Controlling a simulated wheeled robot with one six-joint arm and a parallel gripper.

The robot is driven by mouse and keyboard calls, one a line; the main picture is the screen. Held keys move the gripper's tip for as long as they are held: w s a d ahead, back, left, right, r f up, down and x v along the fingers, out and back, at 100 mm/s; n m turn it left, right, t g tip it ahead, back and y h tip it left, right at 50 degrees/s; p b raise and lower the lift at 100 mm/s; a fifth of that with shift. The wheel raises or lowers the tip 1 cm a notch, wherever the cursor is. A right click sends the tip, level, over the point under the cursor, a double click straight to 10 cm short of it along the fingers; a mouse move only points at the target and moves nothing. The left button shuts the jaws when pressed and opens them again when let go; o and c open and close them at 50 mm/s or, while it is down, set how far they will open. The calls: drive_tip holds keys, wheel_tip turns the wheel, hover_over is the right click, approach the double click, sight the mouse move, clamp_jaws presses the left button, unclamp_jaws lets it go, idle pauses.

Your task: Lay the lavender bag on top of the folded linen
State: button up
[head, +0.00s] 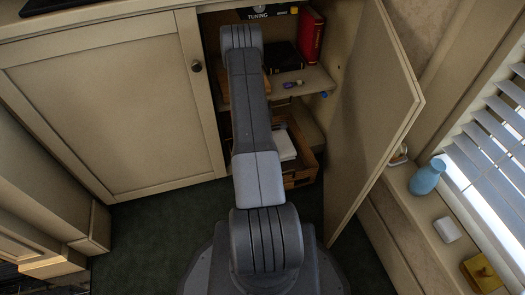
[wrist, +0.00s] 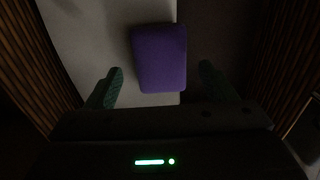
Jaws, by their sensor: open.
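The lavender bag is a purple, rounded rectangular pad (wrist: 158,58) in the wrist view. It overlaps the right edge of a pale flat surface, which appears to be the folded linen (wrist: 85,40); a little of it reaches past that edge. In the head view the white linen (head: 284,145) shows in a wooden crate (head: 300,178) low in the cupboard, partly behind my arm. My gripper (wrist: 160,70) is open, with a green fingertip on each side of the bag's near end and gaps between. My arm hides the gripper and bag in the head view.
The cupboard door (head: 375,110) stands open at the right. A shelf (head: 310,80) above the crate holds a red book (head: 310,35), a dark book (head: 283,57) and small items. Slatted crate walls (wrist: 285,50) rise on both sides. A blue vase (head: 427,177) stands on the sill.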

wheel_tip(320, 180, up, 10)
drive_tip(key=p, duration=0.2)
wheel_tip(320, 180, down, 12)
drive_tip(key=b, duration=0.3)
drive_tip(key=shift+r+p, duration=0.5)
drive_tip(key=shift+r, duration=1.35)
drive_tip(key=shift+f, duration=0.1)
